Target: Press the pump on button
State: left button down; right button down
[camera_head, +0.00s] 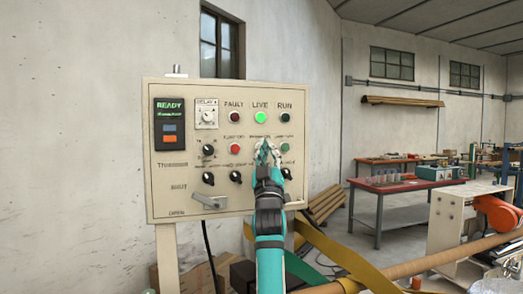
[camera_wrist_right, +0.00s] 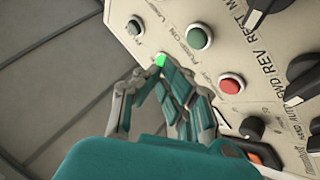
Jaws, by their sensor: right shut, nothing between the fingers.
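The beige control panel (camera_head: 180,215) faces me. The pump on button (camera_wrist_right: 198,38) is a round green button in the wrist view, beside its label. In the head view it is hidden behind my right gripper (camera_head: 267,148), below the lit green LIVE lamp (camera_head: 260,117). My right gripper also shows in the wrist view (camera_wrist_right: 154,72), shut and empty. Its fingertips are in front of the panel, close to the lit lamp (camera_wrist_right: 160,60) in the picture. I cannot tell whether they touch anything. My left gripper is in neither view.
A red button (camera_head: 235,149) is left of my gripper and another green button (camera_head: 285,146) is right of it. Black knobs (camera_head: 235,177) line the row below. A selector handle (camera_head: 210,202) sticks out lower down. A red-topped table (camera_head: 400,185) stands farther right.

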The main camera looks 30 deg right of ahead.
jog(key=shift+s+a, duration=0.25)
jog(key=shift+s, duration=0.75)
